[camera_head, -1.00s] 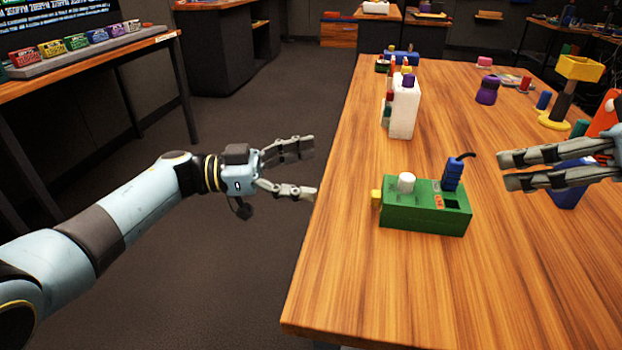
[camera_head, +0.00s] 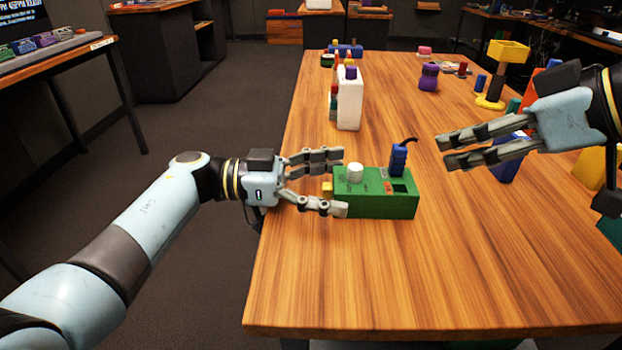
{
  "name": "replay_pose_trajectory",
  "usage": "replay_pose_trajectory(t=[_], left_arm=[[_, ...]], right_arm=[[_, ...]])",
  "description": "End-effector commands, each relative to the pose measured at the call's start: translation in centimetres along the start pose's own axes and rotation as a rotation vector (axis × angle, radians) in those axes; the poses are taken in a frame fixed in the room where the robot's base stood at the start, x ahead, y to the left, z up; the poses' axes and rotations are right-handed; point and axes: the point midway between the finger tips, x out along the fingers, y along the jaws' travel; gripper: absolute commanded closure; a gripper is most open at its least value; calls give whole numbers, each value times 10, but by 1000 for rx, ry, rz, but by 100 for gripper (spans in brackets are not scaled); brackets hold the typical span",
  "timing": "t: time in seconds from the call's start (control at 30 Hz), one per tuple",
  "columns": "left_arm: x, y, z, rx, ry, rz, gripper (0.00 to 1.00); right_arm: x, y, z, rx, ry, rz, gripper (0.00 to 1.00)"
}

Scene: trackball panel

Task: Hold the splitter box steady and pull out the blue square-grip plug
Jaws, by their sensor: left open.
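The green splitter box (camera_head: 372,206) sits on the wooden table. The blue square-grip plug (camera_head: 398,160) stands upright in its top near the right end, with a black cable at its top. A white round knob (camera_head: 355,172) is on top, and a yellow piece (camera_head: 327,188) sticks out of the left end. My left gripper (camera_head: 343,182) is open at the box's left end, its fingertips on either side of that end; contact is unclear. My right gripper (camera_head: 442,152) is open and empty, to the right of the plug and apart from it, fingers pointing left.
A white bottle (camera_head: 350,100) stands behind the box. A blue object (camera_head: 508,160) is partly hidden behind my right gripper. A yellow stand (camera_head: 505,52) and a purple jar (camera_head: 429,78) are farther back. The table (camera_head: 420,280) in front of the box is clear.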

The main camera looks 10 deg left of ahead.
Motion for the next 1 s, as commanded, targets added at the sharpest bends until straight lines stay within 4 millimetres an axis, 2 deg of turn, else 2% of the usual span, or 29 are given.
replay_pose_trajectory(t=[0.27,0.37,0.77,1.0], left_arm=[[2,0,0,0,0,0,6],[2,0,0,0,0,0,16],[2,0,0,0,0,0,69],[2,0,0,0,0,0,71]], right_arm=[[0,0,0,0,0,0,62],[0,0,0,0,0,0,62],[0,0,0,0,0,0,62],[0,0,0,0,0,0,62]])
